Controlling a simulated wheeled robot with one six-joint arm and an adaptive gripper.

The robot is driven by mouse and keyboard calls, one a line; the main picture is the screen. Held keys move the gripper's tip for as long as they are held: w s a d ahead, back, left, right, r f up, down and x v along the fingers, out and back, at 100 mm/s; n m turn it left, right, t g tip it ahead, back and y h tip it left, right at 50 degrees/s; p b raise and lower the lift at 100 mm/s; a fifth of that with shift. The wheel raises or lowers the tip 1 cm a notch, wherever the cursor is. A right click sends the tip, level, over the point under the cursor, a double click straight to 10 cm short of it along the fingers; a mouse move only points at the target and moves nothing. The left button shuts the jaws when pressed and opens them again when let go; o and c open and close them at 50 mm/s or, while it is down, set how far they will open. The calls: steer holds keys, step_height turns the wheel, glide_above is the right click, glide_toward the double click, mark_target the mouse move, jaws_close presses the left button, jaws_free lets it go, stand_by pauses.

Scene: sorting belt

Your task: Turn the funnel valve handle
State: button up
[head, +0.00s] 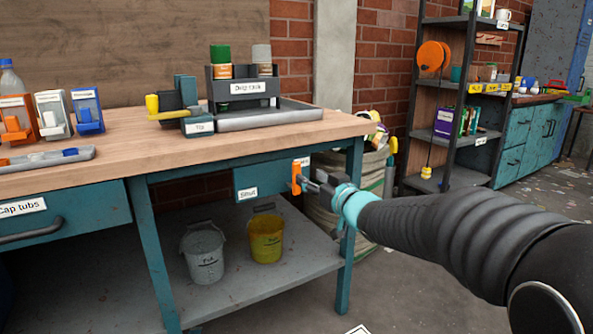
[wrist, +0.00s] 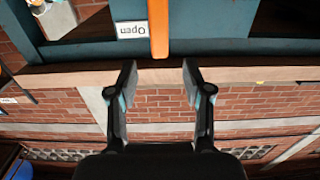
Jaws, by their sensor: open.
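The orange valve handle (head: 296,178) stands upright on the front of a teal panel (head: 262,180) under the workbench top. A "Shut" label (head: 247,193) is to its left; a second label is partly hidden behind its top. My gripper (head: 308,183) is at the handle from the right. In the wrist view, the handle (wrist: 159,28) lies in line with the gap between my open fingers (wrist: 158,78), its near end just beyond the tips, apart from both. An "Open" label (wrist: 130,30) shows upside down beside it. No funnel can be made out.
A grey bucket (head: 202,256) and a yellow bucket (head: 265,240) stand on the lower shelf. A teal table leg (head: 348,240) is close to my gripper. The bench top (head: 150,135) holds a drip rack (head: 243,88) and dispensers.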

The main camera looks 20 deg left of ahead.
mark_target(298, 169)
steer(key=x, duration=0.8)
steer(key=shift+w, duration=0.15)
jaws_close()
